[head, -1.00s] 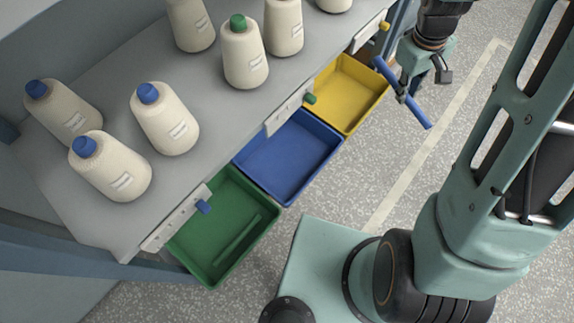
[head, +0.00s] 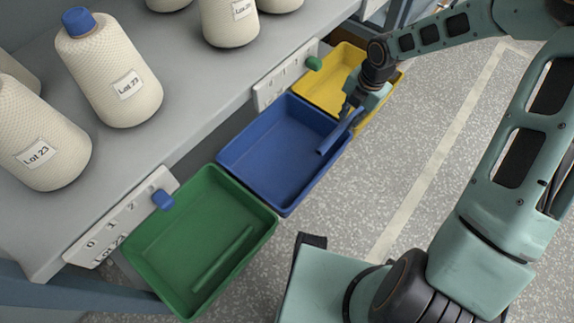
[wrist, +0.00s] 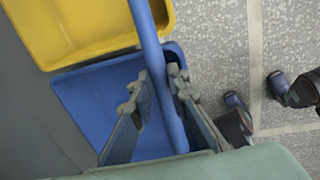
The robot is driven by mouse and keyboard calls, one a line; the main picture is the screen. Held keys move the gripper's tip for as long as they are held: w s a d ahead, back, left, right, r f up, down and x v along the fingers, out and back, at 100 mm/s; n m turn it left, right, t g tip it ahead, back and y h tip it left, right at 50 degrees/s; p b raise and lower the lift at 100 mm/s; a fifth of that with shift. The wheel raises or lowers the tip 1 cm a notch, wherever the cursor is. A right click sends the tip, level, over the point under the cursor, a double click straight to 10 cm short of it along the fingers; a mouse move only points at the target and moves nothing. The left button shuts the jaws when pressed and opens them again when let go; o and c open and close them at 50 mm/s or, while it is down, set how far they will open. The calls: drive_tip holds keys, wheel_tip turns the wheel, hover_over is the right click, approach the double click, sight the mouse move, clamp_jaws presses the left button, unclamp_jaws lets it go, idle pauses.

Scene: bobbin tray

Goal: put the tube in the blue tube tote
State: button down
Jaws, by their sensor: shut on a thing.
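My gripper (head: 352,103) is shut on a blue tube (head: 341,131), which slants down to the left in the head view. The tube shows over the right edge of the blue tote (head: 233,166), near its far right corner; its height above the tote is hard to tell. The blue tote looks empty. In the wrist view the tube (wrist: 158,62) runs between the two fingers (wrist: 158,103), with the blue tote (wrist: 75,98) behind it.
A green tote (head: 150,229) holding a green tube (head: 222,259) stands on the near side of the blue one. A yellow tote (head: 318,92) stands on the far side. The shelf (head: 178,95) above holds several bobbins (head: 118,78). Open floor lies right.

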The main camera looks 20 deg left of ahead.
drive_tip(key=s+a+f+b, duration=0.4)
drive_tip(key=s+a, duration=0.2)
drive_tip(key=b, duration=0.3)
hover_over(300, 165)
drive_tip(key=d, duration=0.1)
wheel_tip(300, 165, down, 6)
drive_tip(key=shift+r, duration=0.25)
drive_tip(key=shift+s+a+f+b, duration=0.1)
drive_tip(key=shift+f+b, duration=0.45)
drive_tip(key=shift+f, duration=0.35)
drive_tip(key=shift+s+a+f+b, duration=0.1)
drive_tip(key=shift+f+b, duration=0.45)
drive_tip(key=shift+f, duration=0.45)
drive_tip(key=c, duration=1.8)
unclamp_jaws()
drive_tip(key=shift+c, duration=0.2)
wheel_tip(300, 165, up, 8)
drive_tip(key=d+p, duration=0.1)
drive_tip(key=p, duration=0.3)
drive_tip(key=shift+s+f, duration=0.15)
drive_tip(key=shift+s, duration=0.15)
